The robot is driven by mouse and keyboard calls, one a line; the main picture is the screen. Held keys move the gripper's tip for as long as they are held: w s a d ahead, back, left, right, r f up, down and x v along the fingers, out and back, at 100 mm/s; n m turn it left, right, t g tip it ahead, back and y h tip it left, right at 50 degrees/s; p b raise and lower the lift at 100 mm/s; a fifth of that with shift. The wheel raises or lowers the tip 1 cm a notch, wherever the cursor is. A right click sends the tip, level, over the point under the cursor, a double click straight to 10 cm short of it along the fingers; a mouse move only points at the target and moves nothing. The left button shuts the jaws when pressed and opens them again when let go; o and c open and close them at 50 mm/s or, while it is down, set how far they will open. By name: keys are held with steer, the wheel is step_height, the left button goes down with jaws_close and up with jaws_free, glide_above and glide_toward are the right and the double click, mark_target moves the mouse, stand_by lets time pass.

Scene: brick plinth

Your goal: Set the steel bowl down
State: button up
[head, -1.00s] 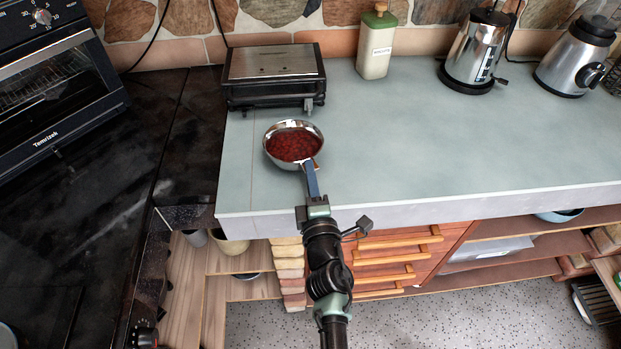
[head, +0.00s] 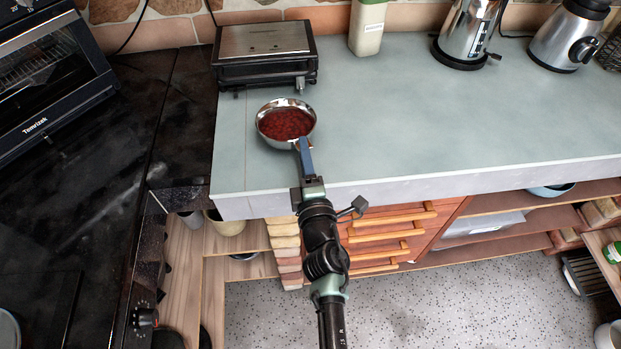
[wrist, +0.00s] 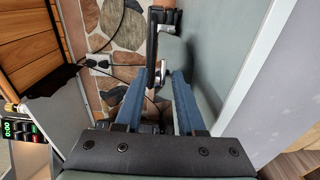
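The steel bowl (head: 267,137), with red contents, sits upright on the grey-blue worktop (head: 420,135), near its left end, in the head view. No gap shows between its base and the worktop. My gripper (head: 301,145) reaches in from the front, its blue fingertips at the bowl's near rim. I cannot tell whether they touch it.
A black grill with a steel top (head: 265,40) stands just behind the bowl. A bottle (head: 367,28), a kettle (head: 466,32) and a blender (head: 565,40) stand along the back. The worktop right of the bowl is clear. A dark counter with an oven (head: 50,70) is at left.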

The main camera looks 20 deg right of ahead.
steer(key=v, duration=1.1)
steer(key=shift+s, duration=0.1)
steer(key=w+a+r+m+t+h, duration=0.1)
steer(key=w+r+m+t+h, duration=0.35)
steer(key=r, duration=1.35)
steer(key=w+a+r+m+t+y, duration=0.15)
steer(key=r+m, duration=0.55)
steer(key=r, duration=1)
steer(key=s+a+r+m+t+y, duration=0.2)
steer(key=s+a+r, duration=0.3)
steer(key=r, duration=0.6)
steer(key=s+a+r+m+t+y, duration=0.1)
steer(key=s+a+r+y, duration=0.4)
steer(key=r, duration=0.5)
steer(key=shift+s+a+r+m+t, duration=0.35)
steer(key=shift+s+a+m+t, duration=0.15)
steer(key=shift+a, duration=0.4)
